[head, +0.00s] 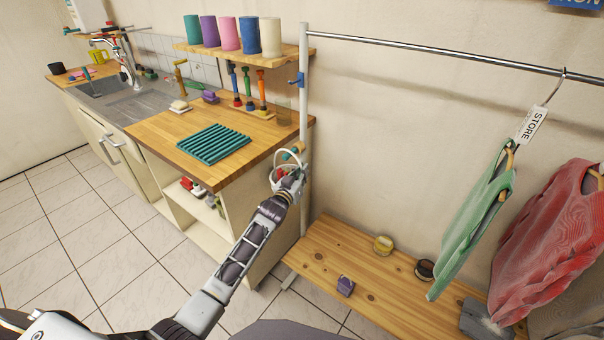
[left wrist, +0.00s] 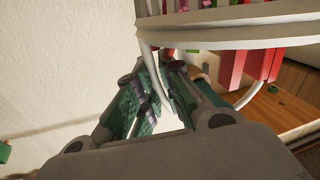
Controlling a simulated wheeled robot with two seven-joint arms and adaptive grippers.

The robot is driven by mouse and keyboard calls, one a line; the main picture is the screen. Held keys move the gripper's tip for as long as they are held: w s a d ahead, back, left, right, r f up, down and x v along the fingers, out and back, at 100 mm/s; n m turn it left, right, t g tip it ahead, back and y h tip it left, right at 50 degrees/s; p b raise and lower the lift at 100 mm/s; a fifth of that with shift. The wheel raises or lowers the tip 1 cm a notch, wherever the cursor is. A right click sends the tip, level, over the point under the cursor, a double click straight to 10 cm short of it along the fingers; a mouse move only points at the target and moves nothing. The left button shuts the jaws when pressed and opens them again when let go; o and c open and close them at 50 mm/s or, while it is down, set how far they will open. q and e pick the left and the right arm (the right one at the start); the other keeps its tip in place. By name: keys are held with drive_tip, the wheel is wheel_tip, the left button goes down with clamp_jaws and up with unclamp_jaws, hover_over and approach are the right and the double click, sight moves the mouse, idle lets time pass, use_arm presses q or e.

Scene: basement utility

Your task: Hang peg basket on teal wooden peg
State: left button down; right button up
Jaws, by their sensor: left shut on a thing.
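The peg basket (head: 275,180) is small and white, with a hoop handle and red pegs in it. It hangs by the front corner of the wooden counter. My left gripper (head: 293,181) is shut on it. In the left wrist view the white basket rim (left wrist: 235,35) is close, with pink, red and green pegs behind it. The white handle runs down to my left gripper (left wrist: 160,115). A small teal piece (head: 286,157), perhaps the teal wooden peg, shows just above the basket. I cannot tell whether they touch. My right gripper is not in view.
A white post (head: 304,110) with a blue peg (head: 296,81) stands beside the counter. A teal slatted mat (head: 213,142) lies on the counter. A low wooden bench (head: 345,250) stands right of the post, with clothes (head: 480,215) hanging from a metal rail (head: 430,53) above.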

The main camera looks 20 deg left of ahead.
use_arm(q)
drive_tip(key=shift+r, duration=0.1)
drive_tip(key=c, duration=1.9)
unclamp_jaws()
drive_tip(key=o, duration=0.4)
drive_tip(key=shift+s, duration=0.1)
drive_tip(key=shift+s, duration=0.15)
drive_tip(key=s+a, duration=0.1)
drive_tip(key=s, duration=1)
drive_tip(key=shift+s+a, duration=0.2)
drive_tip(key=shift+a, duration=0.2)
